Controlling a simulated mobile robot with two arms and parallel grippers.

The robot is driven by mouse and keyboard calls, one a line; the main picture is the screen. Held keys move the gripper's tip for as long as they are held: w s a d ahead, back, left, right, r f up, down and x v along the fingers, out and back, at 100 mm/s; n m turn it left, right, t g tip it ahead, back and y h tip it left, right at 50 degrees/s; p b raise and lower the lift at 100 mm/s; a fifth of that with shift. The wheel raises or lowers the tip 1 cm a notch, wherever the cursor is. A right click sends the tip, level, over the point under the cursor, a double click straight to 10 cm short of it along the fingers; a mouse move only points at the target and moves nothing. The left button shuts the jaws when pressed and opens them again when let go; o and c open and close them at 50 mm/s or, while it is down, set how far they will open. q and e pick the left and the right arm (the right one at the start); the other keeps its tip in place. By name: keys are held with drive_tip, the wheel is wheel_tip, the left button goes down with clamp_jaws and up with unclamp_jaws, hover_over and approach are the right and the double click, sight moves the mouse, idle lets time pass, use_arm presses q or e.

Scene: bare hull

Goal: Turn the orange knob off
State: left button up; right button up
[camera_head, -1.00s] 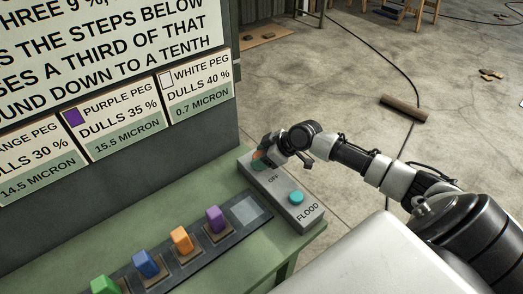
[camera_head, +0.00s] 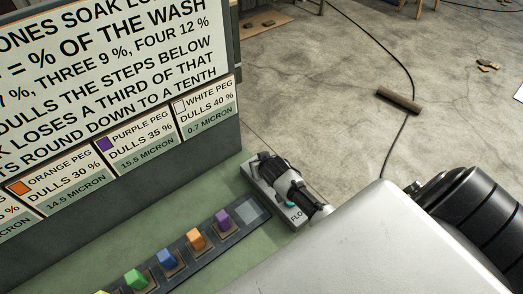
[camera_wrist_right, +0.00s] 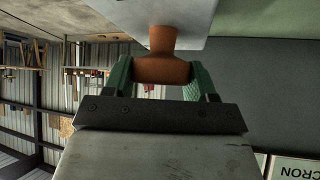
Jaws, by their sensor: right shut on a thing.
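The orange knob (camera_wrist_right: 164,67) shows in the right wrist view, standing out from a pale box. My right gripper (camera_wrist_right: 158,78) is shut on it, with a green-padded finger on each side of its wide end. In the head view my right gripper (camera_head: 266,168) is over the far end of the grey control box (camera_head: 251,181) and hides the knob. The knob's setting and the OFF marking cannot be read now. My left gripper is not in view.
A sign panel (camera_head: 110,80) rises behind.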

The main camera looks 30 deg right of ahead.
drive_tip(key=m+h, duration=0.2)
drive_tip(key=shift+a+f+m+g+b, duration=0.15)
drive_tip(key=shift+m+g+b, duration=0.15)
drive_tip(key=shift+g+b, duration=0.1)
drive_tip(key=shift+m+g+h+b, duration=0.6)
drive_tip(key=shift+m+h+b, duration=0.3)
drive_tip(key=shift+m, duration=0.4)
drive_tip(key=shift+r, duration=0.2)
drive_tip(key=o, duration=0.9)
